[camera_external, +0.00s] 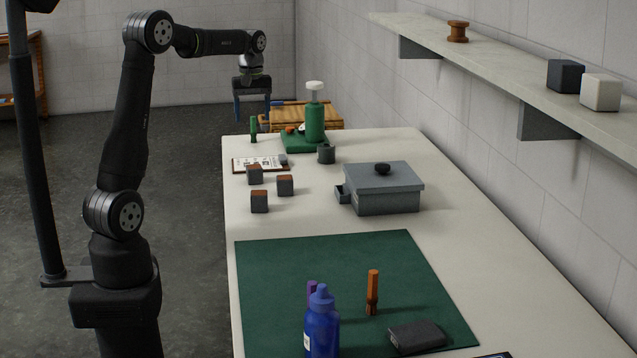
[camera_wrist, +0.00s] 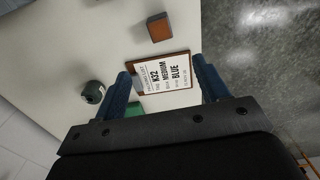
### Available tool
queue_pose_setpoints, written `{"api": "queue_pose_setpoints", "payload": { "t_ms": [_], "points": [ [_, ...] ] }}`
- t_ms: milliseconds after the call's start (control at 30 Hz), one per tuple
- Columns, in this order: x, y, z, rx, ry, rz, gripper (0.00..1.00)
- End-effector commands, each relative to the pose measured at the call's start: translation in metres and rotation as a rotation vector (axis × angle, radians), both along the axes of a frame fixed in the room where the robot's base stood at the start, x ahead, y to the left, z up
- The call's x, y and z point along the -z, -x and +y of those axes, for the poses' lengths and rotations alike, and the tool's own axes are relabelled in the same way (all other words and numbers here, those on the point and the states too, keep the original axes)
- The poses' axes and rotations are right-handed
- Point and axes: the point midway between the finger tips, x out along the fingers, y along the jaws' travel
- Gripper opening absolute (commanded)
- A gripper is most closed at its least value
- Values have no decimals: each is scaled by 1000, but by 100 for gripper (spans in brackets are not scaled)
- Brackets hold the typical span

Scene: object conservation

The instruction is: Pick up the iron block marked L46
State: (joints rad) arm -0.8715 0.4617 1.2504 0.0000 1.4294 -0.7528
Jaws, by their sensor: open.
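Three small dark blocks with reddish-brown tops stand on the pale bench in the external view: a rear one (camera_external: 254,174), a right one (camera_external: 285,185) and a front one (camera_external: 259,201). No mark L46 can be read on any of them, so I cannot tell which is the iron block. One such block (camera_wrist: 160,28) shows in the wrist view, beyond the fingertips. My gripper (camera_external: 252,110) is open and empty, raised near the bench's far left end. In the wrist view, its blue fingers (camera_wrist: 161,72) are spread, with the clipboard seen between them.
A green pump bottle (camera_external: 315,122), a dark cup (camera_external: 326,154) and a grey lidded box (camera_external: 385,195) stand nearby. A green mat (camera_external: 300,265) holds a blue bottle (camera_external: 322,325).

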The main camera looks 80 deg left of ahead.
Motion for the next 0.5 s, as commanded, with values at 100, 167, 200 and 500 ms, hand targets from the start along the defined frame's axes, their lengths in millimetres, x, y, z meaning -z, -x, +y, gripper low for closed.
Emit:
{"api": "queue_pose_setpoints", "payload": {
  "t_ms": [100, 167, 200, 500],
  "points": [
    [8, 0, 1, -52, 1, 1, 67],
    [12, 0, 1, -55, 1, 1, 67],
    [17, 0, 0, -54, 2, 2, 67],
    [80, 1, 0, -54, 3, 3, 67]
  ]
}}
